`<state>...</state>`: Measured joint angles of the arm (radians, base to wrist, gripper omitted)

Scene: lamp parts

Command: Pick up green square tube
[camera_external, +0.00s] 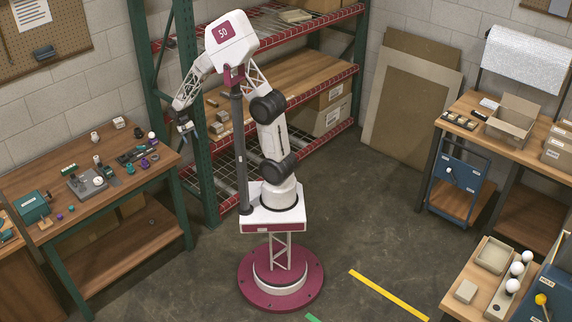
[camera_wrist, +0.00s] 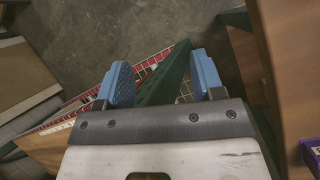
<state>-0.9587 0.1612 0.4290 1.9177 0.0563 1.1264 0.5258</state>
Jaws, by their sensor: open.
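My gripper (camera_external: 187,128) is open and held up in the air, to the right of the left workbench and in front of the shelving rack. In the wrist view its two blue fingers (camera_wrist: 165,80) stand apart with nothing held between them. Small green parts lie among other pieces on the left workbench, one near the bench's right part (camera_external: 130,168) and a green-and-white one near the back left (camera_external: 68,169). They are too small to tell which is the green square tube. No green tube shows in the wrist view.
The left workbench (camera_external: 130,206) also bears a grey fixture (camera_external: 87,184), a teal machine (camera_external: 33,207) and purple parts. The shelving rack's green post (camera_external: 200,165) stands close to my gripper. A purple thing (camera_wrist: 313,152) is cut off at the wrist view's right edge.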

